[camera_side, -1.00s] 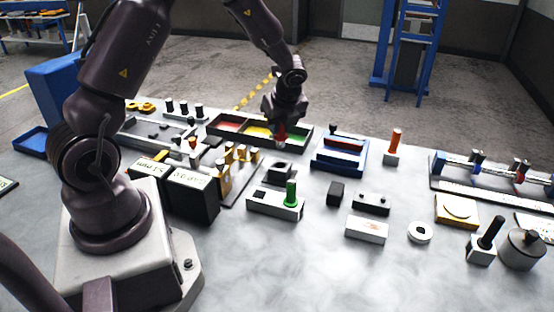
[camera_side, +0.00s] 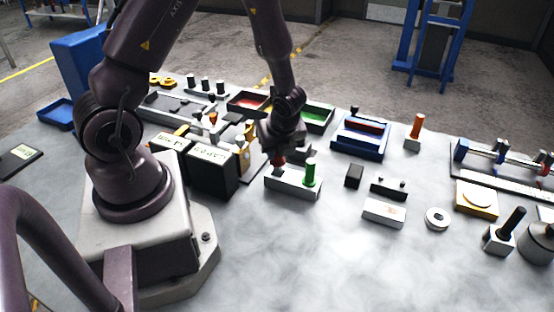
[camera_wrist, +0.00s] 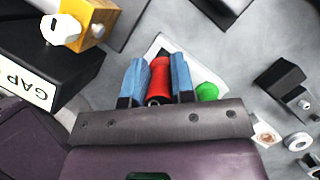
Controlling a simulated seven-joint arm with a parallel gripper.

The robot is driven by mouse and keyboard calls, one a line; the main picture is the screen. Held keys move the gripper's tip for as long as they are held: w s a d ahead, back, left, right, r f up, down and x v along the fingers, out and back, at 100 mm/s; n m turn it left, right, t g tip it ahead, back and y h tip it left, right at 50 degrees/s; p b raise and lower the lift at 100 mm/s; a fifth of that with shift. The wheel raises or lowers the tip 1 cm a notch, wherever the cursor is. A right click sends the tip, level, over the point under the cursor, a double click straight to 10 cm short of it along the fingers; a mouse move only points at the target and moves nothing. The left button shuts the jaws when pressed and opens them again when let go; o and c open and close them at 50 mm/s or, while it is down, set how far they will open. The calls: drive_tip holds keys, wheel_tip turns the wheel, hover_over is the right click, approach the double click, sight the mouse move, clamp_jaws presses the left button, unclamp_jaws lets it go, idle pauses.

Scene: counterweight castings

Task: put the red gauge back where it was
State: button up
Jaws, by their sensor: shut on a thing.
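My gripper (camera_side: 279,155) is shut on the red gauge (camera_wrist: 160,76), a red cylinder with a dark end, between two blue fingers in the wrist view. In the side view the red gauge (camera_side: 280,161) shows just below the jaws, over the left end of a pale block (camera_side: 293,185). The green gauge (camera_side: 310,172) stands upright in the right part of that block. In the wrist view the green gauge (camera_wrist: 207,92) is right of the fingers, and the block (camera_wrist: 162,43) is partly hidden behind them. I cannot tell whether the red gauge touches the block or enters it.
Black boxes with labels (camera_side: 212,170) and a yellow fixture (camera_side: 243,150) stand close on the left. A small black block (camera_side: 354,176) is to the right. A tray with coloured compartments (camera_side: 319,115) lies behind. The front of the table is clear.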

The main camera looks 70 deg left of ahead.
drive_tip(key=shift+f, duration=1.4)
drive_tip(key=shift+f, duration=0.15)
drive_tip(key=o, duration=0.9)
drive_tip(key=shift+c, duration=0.2)
drive_tip(key=v, duration=1.3)
wheel_tip(320, 180, up, 10)
drive_tip(key=n+t, duration=0.2)
drive_tip(key=n, duration=0.6)
hover_over(277, 158)
drive_tip(key=s+d, duration=0.2)
drive_tip(key=d, duration=0.3)
drive_tip(key=s+d+r+n+t+h, duration=0.3)
drive_tip(key=s+r+n, duration=0.4)
drive_tip(key=n, duration=0.3)
drive_tip(key=shift+d+r+t+h, duration=0.3)
drive_tip(key=shift+d+r+h, duration=0.45)
drive_tip(key=shift+d, duration=0.25)
